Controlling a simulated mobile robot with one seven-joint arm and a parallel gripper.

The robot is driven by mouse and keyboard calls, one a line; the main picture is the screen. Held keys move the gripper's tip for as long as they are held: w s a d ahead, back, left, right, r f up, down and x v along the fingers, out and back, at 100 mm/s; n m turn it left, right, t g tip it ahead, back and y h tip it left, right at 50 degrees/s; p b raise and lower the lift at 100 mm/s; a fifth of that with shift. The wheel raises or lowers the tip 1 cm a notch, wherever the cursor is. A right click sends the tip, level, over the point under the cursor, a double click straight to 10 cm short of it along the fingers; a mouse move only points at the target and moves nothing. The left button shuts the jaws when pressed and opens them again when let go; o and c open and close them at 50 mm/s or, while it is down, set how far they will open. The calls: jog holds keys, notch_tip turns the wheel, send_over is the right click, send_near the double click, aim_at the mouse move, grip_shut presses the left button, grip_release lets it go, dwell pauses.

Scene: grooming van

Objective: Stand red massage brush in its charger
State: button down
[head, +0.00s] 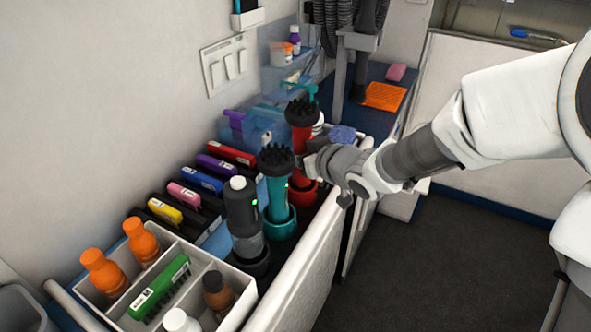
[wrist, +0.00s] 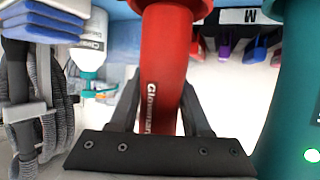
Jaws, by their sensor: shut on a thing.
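The red massage brush (head: 301,137) stands upright with its black bristle head up, behind the teal brush (head: 278,188). My gripper (head: 312,162) reaches in from the right and is shut on the red handle. In the wrist view the red brush (wrist: 163,75) lies between my two dark fingers (wrist: 160,108), its white lettering facing the camera. The red charger cup (head: 303,191) is directly below the brush, partly hidden by the teal brush and my gripper. I cannot tell whether the brush's base is fully seated in it.
The teal brush stands in a teal cup (head: 281,229), close beside the red one. A dark grey device (head: 242,208) stands in a black cup nearer. Coloured clippers (head: 198,181) line the wall side. A white divided caddy (head: 206,262) holds bottles in front. Open floor lies to the right.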

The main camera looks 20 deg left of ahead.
jog(key=shift+f+b, duration=0.85)
jog(key=shift+f, duration=0.95)
jog(key=shift+f, duration=0.15)
jog(key=shift+c, duration=1.8)
grip_release()
jog(key=shift+s+d+r, duration=0.1)
jog(key=shift+d+r, duration=0.2)
jog(key=p+v, duration=0.3)
jog(key=v, duration=0.7)
jog(key=shift+a+r+p, duration=0.1)
jog(key=shift+p, duration=0.2)
jog(key=shift+s+d+r, duration=0.15)
jog(key=shift+s+d, duration=0.25)
jog(key=shift+d, duration=0.2)
